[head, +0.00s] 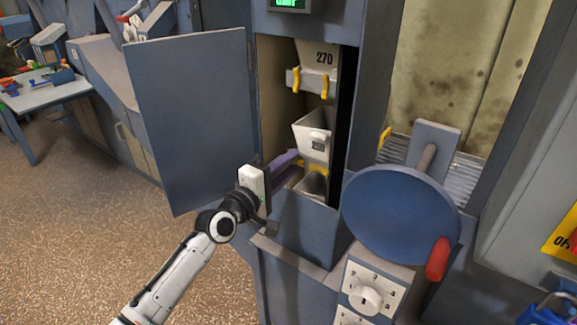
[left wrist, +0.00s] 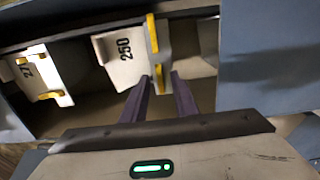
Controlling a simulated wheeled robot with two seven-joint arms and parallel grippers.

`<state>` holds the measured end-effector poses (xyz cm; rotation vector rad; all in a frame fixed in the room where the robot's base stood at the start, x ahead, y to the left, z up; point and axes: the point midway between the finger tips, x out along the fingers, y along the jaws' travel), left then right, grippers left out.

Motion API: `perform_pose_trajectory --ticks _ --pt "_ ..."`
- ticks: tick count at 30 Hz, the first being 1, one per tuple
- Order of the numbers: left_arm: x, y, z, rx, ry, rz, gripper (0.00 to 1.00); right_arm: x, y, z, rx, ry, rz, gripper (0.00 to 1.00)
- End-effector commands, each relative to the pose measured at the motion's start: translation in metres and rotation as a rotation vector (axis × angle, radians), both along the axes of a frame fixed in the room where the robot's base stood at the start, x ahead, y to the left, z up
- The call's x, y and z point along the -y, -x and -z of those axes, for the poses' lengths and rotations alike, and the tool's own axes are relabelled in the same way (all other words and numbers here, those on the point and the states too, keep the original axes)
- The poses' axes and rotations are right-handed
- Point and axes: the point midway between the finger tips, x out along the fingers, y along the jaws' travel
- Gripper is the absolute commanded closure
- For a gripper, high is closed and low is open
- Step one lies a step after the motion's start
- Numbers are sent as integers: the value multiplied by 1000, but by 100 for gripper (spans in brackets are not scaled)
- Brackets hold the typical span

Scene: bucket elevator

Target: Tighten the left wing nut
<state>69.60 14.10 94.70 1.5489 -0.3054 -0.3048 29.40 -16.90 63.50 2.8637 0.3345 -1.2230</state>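Grey buckets hang inside the open elevator housing. No clear contact shows. In the head view my left gripper (head: 299,163) partly hides this bracket. My right gripper is not in view.
The open door (head: 195,115) stands left of the opening. A blue handwheel (head: 400,215) with a red handle and a switch panel (head: 373,288) are at right. A table (head: 45,90) is far left.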

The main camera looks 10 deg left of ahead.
Motion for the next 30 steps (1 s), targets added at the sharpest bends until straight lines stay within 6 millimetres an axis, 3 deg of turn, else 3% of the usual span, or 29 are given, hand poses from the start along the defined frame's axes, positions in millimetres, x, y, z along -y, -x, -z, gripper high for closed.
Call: perform_pose_trajectory --ticks 3,8,9,20,30 --pt "0 0 0 0 0 0 73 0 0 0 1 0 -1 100" --pt "0 0 0 0 0 0 99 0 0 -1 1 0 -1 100" --pt "0 0 0 0 0 0 100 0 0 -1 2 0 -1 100" --pt "0 1 1 14 -33 0 100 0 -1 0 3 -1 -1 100" --pt "-1 0 1 97 -237 0 100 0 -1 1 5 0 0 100"
